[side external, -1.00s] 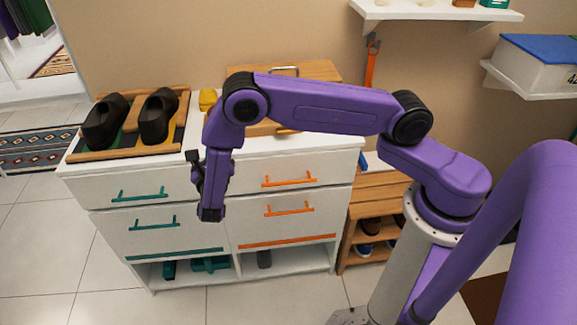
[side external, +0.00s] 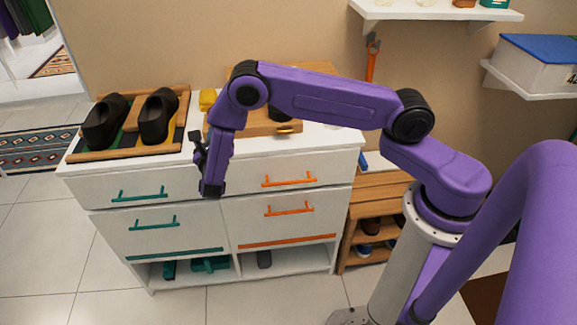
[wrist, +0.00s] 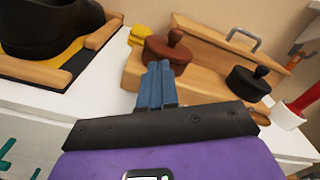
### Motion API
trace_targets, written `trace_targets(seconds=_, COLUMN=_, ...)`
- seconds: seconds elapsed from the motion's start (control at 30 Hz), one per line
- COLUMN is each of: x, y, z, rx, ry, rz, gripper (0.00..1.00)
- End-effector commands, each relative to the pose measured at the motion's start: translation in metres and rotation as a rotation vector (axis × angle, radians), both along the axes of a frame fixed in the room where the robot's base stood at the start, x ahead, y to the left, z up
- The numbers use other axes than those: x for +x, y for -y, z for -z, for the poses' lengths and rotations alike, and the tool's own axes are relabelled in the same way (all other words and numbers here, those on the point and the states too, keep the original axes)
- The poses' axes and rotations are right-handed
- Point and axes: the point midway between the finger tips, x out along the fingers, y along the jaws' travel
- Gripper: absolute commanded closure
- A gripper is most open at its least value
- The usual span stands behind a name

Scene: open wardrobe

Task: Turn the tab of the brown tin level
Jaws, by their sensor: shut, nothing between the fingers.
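The brown tin (wrist: 167,52) stands on the wooden stand in the wrist view, just beyond my fingertips. The brown tin is not visible there, probably behind my arm.
A black tin (wrist: 248,83) sits right of the brown one on the wooden stand (side external: 252,127). Black shoes (side external: 157,117) stand on a wooden tray at left. A yellow object (side external: 207,99) is behind. A white cup with a red item (wrist: 290,115) is at right.

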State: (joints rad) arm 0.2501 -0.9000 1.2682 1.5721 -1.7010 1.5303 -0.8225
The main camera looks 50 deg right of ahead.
Motion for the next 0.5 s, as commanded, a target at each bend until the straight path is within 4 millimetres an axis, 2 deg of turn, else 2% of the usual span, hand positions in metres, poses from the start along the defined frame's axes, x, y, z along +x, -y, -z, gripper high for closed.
trace_targets(seconds=0.5, x=-0.0011, y=0.0007, z=0.0031, rx=0.0, ry=0.0, rz=0.0, gripper=1.0)
